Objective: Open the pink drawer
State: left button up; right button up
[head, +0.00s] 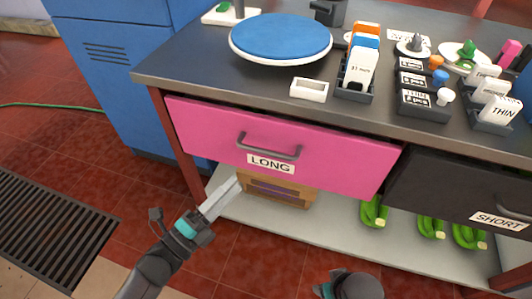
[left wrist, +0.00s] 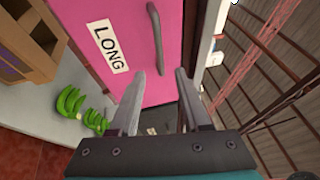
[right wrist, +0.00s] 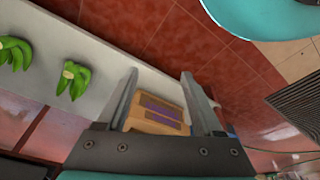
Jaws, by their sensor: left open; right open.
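The pink drawer (head: 330,160) has a label reading LONG and a dark grey bar handle (head: 270,147). Its front looks flush with the bench. In the left wrist view the pink drawer (left wrist: 120,25) is turned on its side, with the handle (left wrist: 156,38) ahead of the fingers. My left gripper (head: 236,182) is open and empty, below and left of the handle and apart from it. Its two fingers (left wrist: 168,75) show spread in the left wrist view. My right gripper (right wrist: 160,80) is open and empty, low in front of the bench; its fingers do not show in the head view.
A black drawer (head: 440,185) labelled SHORT is at the right. The lower shelf (head: 330,225) holds a wooden crate (head: 275,190) and green bananas (head: 373,213). The bench top carries a blue turntable (head: 281,37) and label holders. A blue cabinet (head: 125,80) stands at left.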

aim_at(265, 150)
pick_arm(q)
jog(key=shift+b+x, duration=1.1)
jog(key=shift+x, duration=5.05)
pick_arm(e)
jog(key=shift+t, duration=0.4)
jog(key=shift+w+a+r, duration=0.1)
jog(key=shift+w+r, duration=0.2)
jog(key=shift+r, duration=0.5)
jog(key=shift+w+a+r, duration=0.1)
jog(key=shift+w+r, duration=0.25)
jog(key=shift+r, duration=0.4)
jog(key=shift+w+r, duration=0.3)
jog(key=shift+r, duration=0.5)
pick_arm(q)
jog(key=shift+w+a, duration=0.1)
jog(key=shift+c, duration=0.3)
grip_shut()
